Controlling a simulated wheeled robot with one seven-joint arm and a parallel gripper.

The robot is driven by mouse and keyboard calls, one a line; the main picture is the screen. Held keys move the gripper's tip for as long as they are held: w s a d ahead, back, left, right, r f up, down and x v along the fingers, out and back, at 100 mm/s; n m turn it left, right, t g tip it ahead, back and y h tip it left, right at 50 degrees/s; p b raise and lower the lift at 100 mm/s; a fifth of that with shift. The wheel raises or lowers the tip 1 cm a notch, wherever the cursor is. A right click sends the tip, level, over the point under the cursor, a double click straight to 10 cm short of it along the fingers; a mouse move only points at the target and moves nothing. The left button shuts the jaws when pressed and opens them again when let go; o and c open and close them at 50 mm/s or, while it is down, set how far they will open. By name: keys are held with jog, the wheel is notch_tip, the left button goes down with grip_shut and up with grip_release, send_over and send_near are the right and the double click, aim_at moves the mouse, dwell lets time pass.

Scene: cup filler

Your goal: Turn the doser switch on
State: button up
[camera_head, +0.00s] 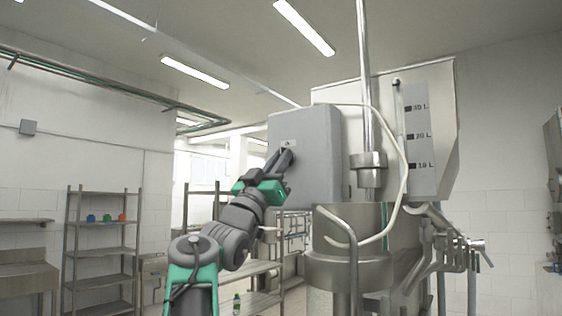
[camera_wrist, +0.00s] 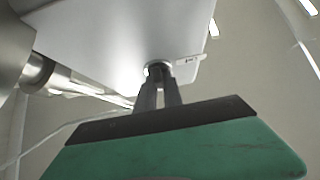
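The doser switch is a small round knob on the front of a grey control box (camera_head: 318,165), beside a small label. In the wrist view, the doser switch (camera_wrist: 157,67) shows as a pale ring with a dark centre, on the box (camera_wrist: 110,40). My gripper (camera_head: 287,155) reaches up to the switch from below left. In the wrist view the fingers of my gripper (camera_wrist: 159,82) are close together, with a narrow gap, and their tips overlap the knob. The tips hide part of the switch, so I cannot tell whether they clamp it or its exact turn.
A steel doser machine (camera_head: 345,255) with a vertical pipe (camera_head: 366,80), a hose and a litre-marked tank (camera_head: 425,140) stands right of the box. A rack (camera_head: 100,250) with coloured items stands at the far left. There is open room left of my arm.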

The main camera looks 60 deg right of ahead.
jog(key=o, duration=0.5)
jog(key=shift+c, duration=0.2)
jog(key=b+v, duration=0.4)
jog(key=v, duration=0.3)
jog(key=shift+a+f+b, duration=0.3)
